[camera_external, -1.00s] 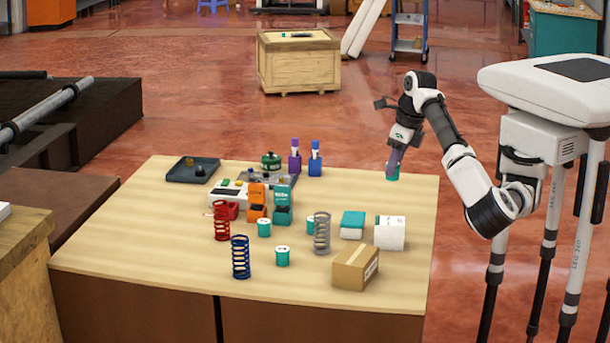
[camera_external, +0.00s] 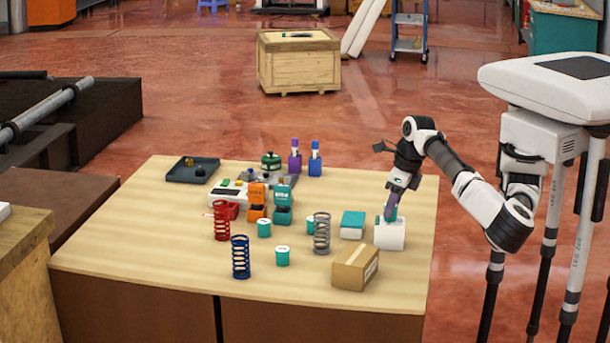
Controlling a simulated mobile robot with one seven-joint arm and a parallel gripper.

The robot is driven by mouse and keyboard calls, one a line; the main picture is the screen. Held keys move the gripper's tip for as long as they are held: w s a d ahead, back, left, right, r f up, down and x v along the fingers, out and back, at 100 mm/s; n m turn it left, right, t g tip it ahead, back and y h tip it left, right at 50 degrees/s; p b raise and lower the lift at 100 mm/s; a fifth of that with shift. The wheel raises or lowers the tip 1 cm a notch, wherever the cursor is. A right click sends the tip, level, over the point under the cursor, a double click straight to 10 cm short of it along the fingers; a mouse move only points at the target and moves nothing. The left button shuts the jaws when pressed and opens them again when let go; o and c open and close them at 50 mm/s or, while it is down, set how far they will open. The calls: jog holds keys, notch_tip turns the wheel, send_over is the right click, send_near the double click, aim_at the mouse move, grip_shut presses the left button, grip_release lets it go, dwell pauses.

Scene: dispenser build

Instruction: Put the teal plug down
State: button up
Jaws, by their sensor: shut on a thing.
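My gripper (camera_external: 391,208) points down at the right side of the table and is shut on the teal plug (camera_external: 390,218). Only a small part of the plug shows between and below the fingers. The plug overlaps the upper edge of a white box (camera_external: 389,238) with a teal strip. I cannot tell whether the plug touches the box or is just above or behind it.
A teal-and-white box (camera_external: 352,225) stands left of the white box, and a cardboard box (camera_external: 355,267) stands in front. A grey spring (camera_external: 322,234) and small teal cups (camera_external: 282,256) are further left. The table's right edge is close.

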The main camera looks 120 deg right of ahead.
jog(key=shift+f, duration=0.15)
jog(key=o, duration=1)
jog(key=v, duration=1.2)
jog(key=shift+r, duration=0.25)
